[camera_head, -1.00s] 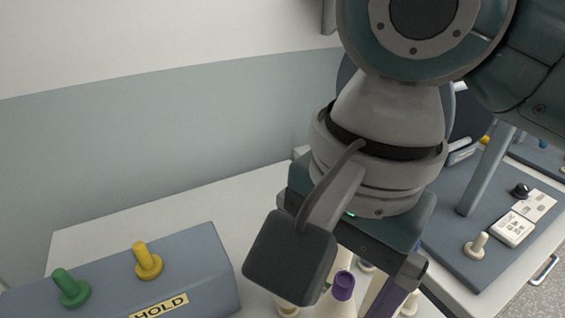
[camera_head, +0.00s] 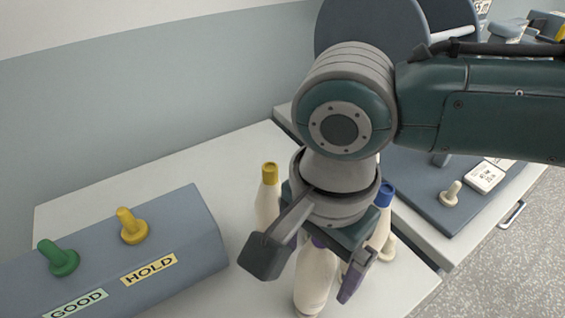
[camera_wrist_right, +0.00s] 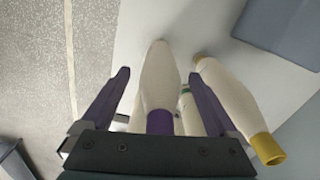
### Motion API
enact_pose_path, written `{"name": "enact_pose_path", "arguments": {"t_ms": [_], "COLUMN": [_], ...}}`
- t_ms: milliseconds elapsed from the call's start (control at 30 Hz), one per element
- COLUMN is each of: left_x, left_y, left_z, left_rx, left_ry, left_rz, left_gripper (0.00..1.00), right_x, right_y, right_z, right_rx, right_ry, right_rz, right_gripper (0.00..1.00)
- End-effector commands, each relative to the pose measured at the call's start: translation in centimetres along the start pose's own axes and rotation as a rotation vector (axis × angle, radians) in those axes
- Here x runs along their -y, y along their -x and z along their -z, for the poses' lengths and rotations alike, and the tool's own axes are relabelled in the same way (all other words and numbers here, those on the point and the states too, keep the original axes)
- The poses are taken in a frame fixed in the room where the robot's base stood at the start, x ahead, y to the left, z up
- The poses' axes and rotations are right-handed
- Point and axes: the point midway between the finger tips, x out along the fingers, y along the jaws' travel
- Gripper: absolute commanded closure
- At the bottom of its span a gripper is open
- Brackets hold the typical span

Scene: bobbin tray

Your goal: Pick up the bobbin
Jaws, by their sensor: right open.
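Several cream bobbins with coloured tops stand close together on the white table. One has a yellow top (camera_head: 269,190) and one has a blue top (camera_head: 381,208). A purple-topped bobbin (camera_head: 314,280) stands below my right gripper (camera_head: 322,264), its top largely hidden by the gripper. In the right wrist view, the purple-topped bobbin (camera_wrist_right: 159,85) lies between the two spread purple fingers of my right gripper (camera_wrist_right: 158,75), with gaps at both sides. The yellow-topped bobbin (camera_wrist_right: 235,105) is just outside the right-hand finger there. My left gripper is not in view.
A grey sloped block (camera_head: 190,235) with GOOD and HOLD labels and green and yellow pegs stands at left. A blue-grey board (camera_head: 420,195) with a cream peg (camera_head: 450,194) is at right. Neighbouring bobbins crowd the gripper. The table front between is clear.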

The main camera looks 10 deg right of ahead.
Motion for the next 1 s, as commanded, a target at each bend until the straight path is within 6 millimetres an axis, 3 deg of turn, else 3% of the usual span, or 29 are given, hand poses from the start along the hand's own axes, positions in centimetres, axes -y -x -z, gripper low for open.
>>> {"name": "enact_pose_path", "arguments": {"t_ms": [200,1000], "left_x": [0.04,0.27], "left_y": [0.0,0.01], "left_z": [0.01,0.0], "left_rx": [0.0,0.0], "left_ry": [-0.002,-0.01], "left_rz": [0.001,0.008], "left_gripper": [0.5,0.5], "right_x": [0.0,0.01], "right_y": [-0.03,0.01], "right_z": [-0.02,-0.03], "right_rx": [0.0,0.0], "right_ry": [0.001,0.001], "right_rz": [0.0,0.0], "right_gripper": [0.08,0.98]}}
